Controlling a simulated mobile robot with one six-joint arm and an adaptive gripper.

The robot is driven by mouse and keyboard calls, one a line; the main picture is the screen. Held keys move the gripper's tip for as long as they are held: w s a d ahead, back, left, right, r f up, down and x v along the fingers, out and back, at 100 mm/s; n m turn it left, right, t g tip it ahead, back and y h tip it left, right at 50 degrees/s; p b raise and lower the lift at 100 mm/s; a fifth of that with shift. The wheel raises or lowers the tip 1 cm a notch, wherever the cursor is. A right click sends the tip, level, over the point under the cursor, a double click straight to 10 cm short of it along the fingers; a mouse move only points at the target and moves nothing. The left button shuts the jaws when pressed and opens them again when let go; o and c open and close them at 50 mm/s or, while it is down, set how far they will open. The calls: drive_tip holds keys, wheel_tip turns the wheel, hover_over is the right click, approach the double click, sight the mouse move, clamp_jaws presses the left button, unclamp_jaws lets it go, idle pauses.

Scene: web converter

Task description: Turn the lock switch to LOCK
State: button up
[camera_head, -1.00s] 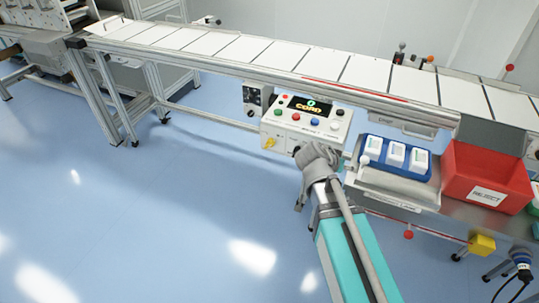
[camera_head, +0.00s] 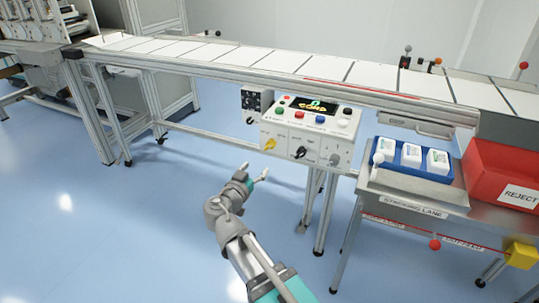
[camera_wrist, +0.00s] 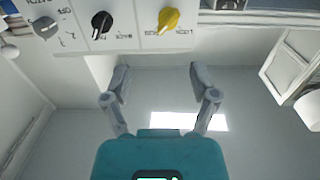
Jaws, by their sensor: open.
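The white control box (camera_head: 309,132) hangs on the conveyor's front side, with a small display and coloured buttons on top. Its front has a yellow switch (camera_head: 270,144), a black switch (camera_head: 299,152) and a grey switch (camera_head: 335,159). In the wrist view the yellow switch (camera_wrist: 169,20), black switch (camera_wrist: 101,24) and grey switch (camera_wrist: 45,27) show along the top. Their labels are too small to read, so I cannot tell which is the lock switch. My gripper (camera_head: 253,171) is open and empty, below and left of the box, apart from all the switches.
A dark unit (camera_head: 257,100) is mounted left of the box. To its right are a blue tray (camera_head: 409,172) with white containers and a red reject bin (camera_head: 503,182) on a metal table. Table legs stand below the box. The blue floor at left is clear.

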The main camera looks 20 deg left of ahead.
sight(268, 148)
drive_tip(key=shift+s+a+y, duration=0.3)
drive_tip(key=shift+a, duration=0.2)
drive_tip(key=shift+w, duration=0.1)
drive_tip(key=w, duration=0.9)
drive_tip(key=w+d, duration=0.1)
drive_tip(key=w, duration=0.3)
drive_tip(key=shift+w, duration=0.35)
